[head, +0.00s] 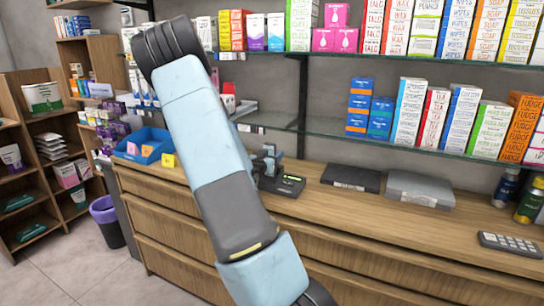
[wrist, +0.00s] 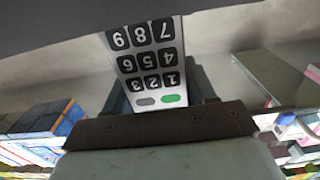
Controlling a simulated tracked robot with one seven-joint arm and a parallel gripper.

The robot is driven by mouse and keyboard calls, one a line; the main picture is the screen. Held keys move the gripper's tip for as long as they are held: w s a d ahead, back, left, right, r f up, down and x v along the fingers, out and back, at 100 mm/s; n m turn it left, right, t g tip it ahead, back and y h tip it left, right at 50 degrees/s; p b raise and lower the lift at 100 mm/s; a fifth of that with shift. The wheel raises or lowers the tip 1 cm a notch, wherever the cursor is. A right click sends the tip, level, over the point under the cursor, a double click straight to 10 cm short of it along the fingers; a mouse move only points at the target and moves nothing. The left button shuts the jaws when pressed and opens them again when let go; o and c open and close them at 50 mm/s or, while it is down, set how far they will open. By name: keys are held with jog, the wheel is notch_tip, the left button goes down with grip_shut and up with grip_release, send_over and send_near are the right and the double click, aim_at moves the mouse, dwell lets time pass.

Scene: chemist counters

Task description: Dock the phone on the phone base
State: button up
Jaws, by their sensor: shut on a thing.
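The phone (wrist: 148,70) shows in the wrist view as a pale face with dark number keys, a grey key and a green key, upside down in the picture. My gripper (wrist: 155,110) is shut on it. In the head view my gripper (head: 268,160) is mostly hidden behind my own arm, low over the counter; I cannot make out the phone there. A black unit with a small greenish display (head: 288,184), which looks like the phone base, sits on the counter just below my gripper. I cannot tell whether the phone touches it.
The wooden counter (head: 330,205) holds a dark flat box (head: 350,177), a grey flat box (head: 420,189), a keypad (head: 511,244) and bottles (head: 528,200) to the right. A blue tray (head: 142,143) stands left. A glass shelf (head: 390,134) with boxes hangs above. The front middle is clear.

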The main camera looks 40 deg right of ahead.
jog(key=shift+f, duration=0.55)
jog(key=o, duration=0.8)
jog(key=shift+o, duration=0.2)
jog(key=shift+a, duration=0.1)
jog(key=v, duration=1.1)
dwell(0.8)
